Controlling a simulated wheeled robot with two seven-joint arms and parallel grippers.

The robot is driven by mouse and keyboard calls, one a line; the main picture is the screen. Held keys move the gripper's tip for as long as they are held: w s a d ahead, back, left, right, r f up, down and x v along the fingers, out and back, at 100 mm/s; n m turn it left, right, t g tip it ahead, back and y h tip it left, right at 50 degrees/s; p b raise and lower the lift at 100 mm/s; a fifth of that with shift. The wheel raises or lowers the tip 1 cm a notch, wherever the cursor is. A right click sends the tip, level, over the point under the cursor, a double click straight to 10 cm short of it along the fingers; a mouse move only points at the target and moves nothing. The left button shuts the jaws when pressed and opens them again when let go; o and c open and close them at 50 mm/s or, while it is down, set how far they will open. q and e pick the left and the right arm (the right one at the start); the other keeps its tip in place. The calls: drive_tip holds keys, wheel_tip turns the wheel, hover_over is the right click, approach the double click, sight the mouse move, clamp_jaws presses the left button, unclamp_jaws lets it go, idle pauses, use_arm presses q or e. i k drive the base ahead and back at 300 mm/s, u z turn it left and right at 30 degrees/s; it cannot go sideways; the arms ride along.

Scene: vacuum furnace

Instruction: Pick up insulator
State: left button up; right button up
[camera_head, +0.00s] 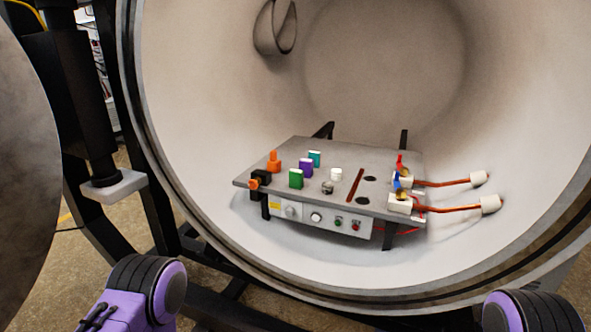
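A grey plate (340,160) sits inside the round chamber and carries several small parts. I cannot tell for sure which one is the insulator. A small white cylinder (336,174) stands near the plate's middle, with a metallic cylinder (327,187) just in front of it. White blocks with copper rods stand at the plate's right edge, and the rods run to a rear white cylinder (479,178) and a front white cylinder (491,204) by the chamber wall. Purple and black parts of my two arms show at the bottom corners. Neither gripper is in view.
Green (296,179), purple (306,168) and teal (314,158) blocks and an orange part (273,162) stand on the plate's left half. A dark red strip (355,185) lies right of centre. The chamber rim (330,297) curves in front; a door (25,170) stands left.

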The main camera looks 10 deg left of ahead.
sight(336, 174)
drive_tip(key=u, duration=0.05)
drive_tip(key=i, duration=1.25)
drive_tip(key=z, duration=0.05)
